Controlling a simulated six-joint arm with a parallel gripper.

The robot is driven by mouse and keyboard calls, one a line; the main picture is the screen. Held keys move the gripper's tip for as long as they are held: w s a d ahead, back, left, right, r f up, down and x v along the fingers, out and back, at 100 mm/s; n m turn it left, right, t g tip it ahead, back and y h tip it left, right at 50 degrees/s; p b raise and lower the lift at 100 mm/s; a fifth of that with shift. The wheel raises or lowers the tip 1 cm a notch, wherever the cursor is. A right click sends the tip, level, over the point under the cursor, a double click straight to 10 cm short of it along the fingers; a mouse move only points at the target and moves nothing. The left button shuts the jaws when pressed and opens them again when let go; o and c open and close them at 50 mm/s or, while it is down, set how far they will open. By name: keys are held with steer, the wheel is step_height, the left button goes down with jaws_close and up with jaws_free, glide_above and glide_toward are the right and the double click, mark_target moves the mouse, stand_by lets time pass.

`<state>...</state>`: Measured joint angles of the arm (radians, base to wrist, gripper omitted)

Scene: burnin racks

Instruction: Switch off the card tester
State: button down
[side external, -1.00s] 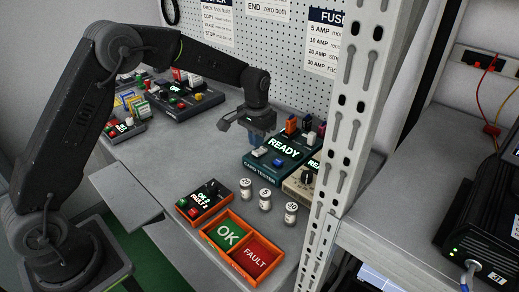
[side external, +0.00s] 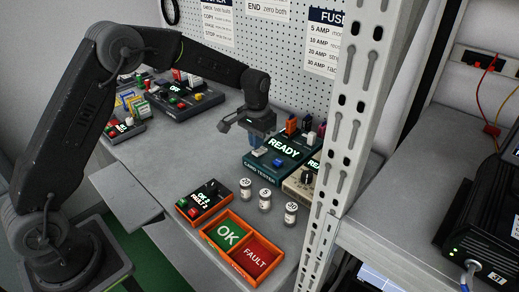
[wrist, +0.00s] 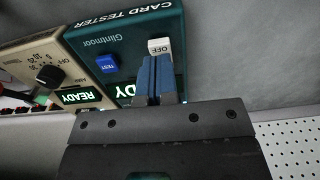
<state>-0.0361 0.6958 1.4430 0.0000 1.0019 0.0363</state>
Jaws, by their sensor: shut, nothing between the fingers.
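The card tester (side external: 284,151) is a teal box on the bench with a lit READY display. In the wrist view its face (wrist: 125,35) shows a blue TEST button (wrist: 107,64) and a white OFF button (wrist: 160,46). My gripper (wrist: 158,72) is shut and empty, its blue fingertips right at the lower edge of the OFF button. I cannot tell whether they touch it. In the side view my gripper (side external: 258,147) points down over the tester's left side, hiding part of it.
A beige dial box (side external: 300,185) stands right beside the tester. Several small canisters (side external: 265,200) and an orange OK/FAULT tray (side external: 203,232) are in front. A rack post (side external: 352,120) rises at right. Bench left of the tester is clear.

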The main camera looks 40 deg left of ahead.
mark_target(257, 151)
steer(key=shift+f, duration=1.1)
stand_by(0.4)
steer(key=shift+r, duration=3.55)
steer(key=shift+r, duration=0.1)
steer(key=s+d+r+t, duration=0.1)
steer(key=s+r+t, duration=0.2)
steer(key=s+r, duration=1.15)
steer(key=s+f+t, duration=0.2)
steer(key=s+f, duration=0.1)
steer(key=s, duration=1.3)
steer(key=shift+s+d+t, duration=0.25)
steer(key=shift+d+t, duration=0.05)
steer(key=shift+d, duration=0.15)
